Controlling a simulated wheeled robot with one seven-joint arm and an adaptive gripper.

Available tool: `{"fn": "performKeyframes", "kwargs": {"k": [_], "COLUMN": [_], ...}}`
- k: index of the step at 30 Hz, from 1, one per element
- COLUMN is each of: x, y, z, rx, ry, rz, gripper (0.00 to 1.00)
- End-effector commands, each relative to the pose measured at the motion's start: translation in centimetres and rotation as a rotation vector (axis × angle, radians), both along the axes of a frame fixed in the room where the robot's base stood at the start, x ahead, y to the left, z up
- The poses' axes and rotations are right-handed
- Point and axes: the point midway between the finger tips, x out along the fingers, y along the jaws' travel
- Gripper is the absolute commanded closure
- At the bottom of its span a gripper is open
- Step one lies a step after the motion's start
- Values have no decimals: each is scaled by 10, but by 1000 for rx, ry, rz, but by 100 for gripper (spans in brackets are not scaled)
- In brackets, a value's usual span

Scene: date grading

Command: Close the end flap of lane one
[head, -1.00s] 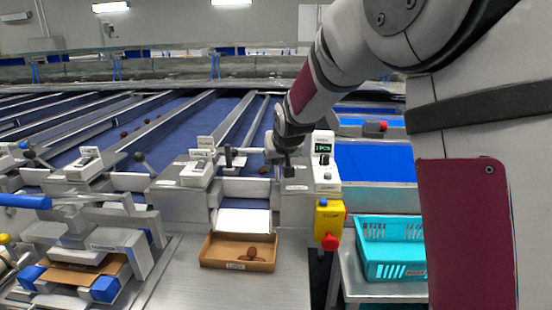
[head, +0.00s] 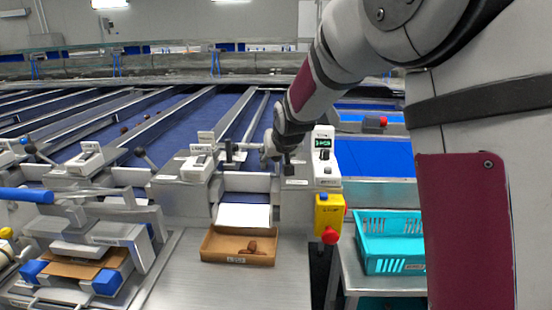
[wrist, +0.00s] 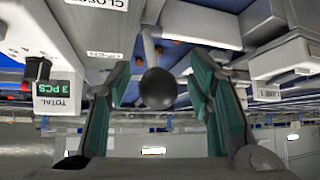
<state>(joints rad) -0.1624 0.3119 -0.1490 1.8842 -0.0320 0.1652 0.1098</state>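The lane lever's round black knob (wrist: 157,88) shows in the wrist view between the two green-padded fingers of my gripper (wrist: 160,95). The fingers are apart, with narrow gaps visible beside the knob. In the head view my gripper (head: 268,150) is at the lever, right of the grey lane-end housing (head: 196,170). "CLOSED" and partly hidden "OPEN" labels show by the lever in the wrist view. A pale panel (head: 247,183) crosses the lane end above a white chute (head: 244,215). I cannot tell the flap's exact position. Brown dates (head: 252,247) lie in the tray (head: 220,245).
A counter display (head: 322,143) reads 3 PCS in the wrist view (wrist: 52,89). A yellow box with a red button (head: 329,235) stands right of the tray. A turquoise crate (head: 388,240) is further right. Bare metal table lies before the tray.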

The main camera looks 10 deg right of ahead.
Motion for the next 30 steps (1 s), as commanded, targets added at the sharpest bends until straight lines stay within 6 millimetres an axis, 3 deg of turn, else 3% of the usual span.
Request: {"fn": "performKeyframes", "kwargs": {"k": [8,21,30], "x": [-6,-65,-84], "y": [0,3,3], "z": [10,67,84], "rx": [0,1,0], "ry": [-6,-5,-1], "rz": [1,2,0], "gripper": [53,53,53]}}
